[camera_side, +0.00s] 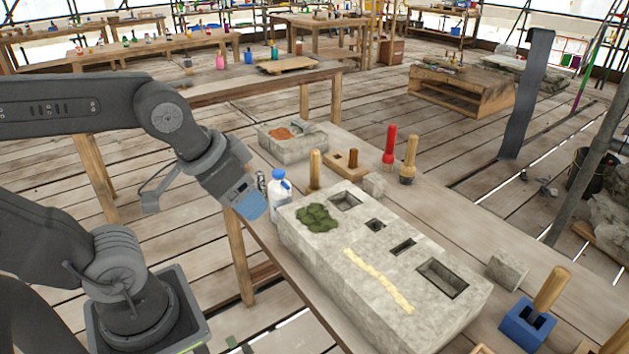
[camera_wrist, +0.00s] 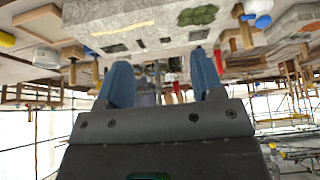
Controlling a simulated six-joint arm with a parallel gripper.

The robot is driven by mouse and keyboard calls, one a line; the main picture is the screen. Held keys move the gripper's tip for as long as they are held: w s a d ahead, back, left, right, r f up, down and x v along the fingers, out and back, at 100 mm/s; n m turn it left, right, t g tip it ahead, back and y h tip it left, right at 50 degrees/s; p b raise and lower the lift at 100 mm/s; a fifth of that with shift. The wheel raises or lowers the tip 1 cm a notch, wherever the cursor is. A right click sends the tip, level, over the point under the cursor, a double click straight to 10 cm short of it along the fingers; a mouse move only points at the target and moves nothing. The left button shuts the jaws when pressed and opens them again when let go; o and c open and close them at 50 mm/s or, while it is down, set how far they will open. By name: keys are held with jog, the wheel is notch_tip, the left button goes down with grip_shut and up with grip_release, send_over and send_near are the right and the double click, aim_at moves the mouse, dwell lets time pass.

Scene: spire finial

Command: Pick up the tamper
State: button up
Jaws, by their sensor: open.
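My gripper (camera_side: 252,206) is in the air at the left end of the long stone block (camera_side: 330,268), beside the white bottle. Its two blue fingers are apart with nothing between them in the wrist view (camera_wrist: 164,82). Several upright-handled tools stand on the bench; I cannot tell for sure which is the tamper. One is a wooden handle with a dark lower end (camera_side: 408,160), beside a red-handled tool (camera_side: 389,147). Another wooden handle (camera_side: 315,168) stands behind the block, and one more (camera_side: 551,288) rises from a blue holder (camera_side: 526,324) at the right.
The block's top has several recesses, green moss (camera_side: 317,217) and a pale strip (camera_side: 378,280). A white bottle with a blue cap (camera_side: 281,190) stands close to my gripper. A stone tray (camera_side: 290,142) and a wooden block (camera_side: 342,165) lie behind; a loose stone (camera_side: 507,269) lies right.

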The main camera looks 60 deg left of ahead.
jog(key=w+a+r+n+g, duration=0.2)
jog(key=w+a+r+n, duration=0.25)
jog(key=w, duration=0.65)
jog(key=n+g, duration=0.4)
jog(key=n, duration=1)
send_over(315, 160)
jog(key=a, duration=0.1)
notch_tip(315, 160, down, 8)
jog(key=f, duration=1.4)
jog(key=shift+w+a, duration=0.1)
jog(key=shift+w, duration=0.25)
jog(key=shift+c, duration=0.2)
jog(key=c, duration=1)
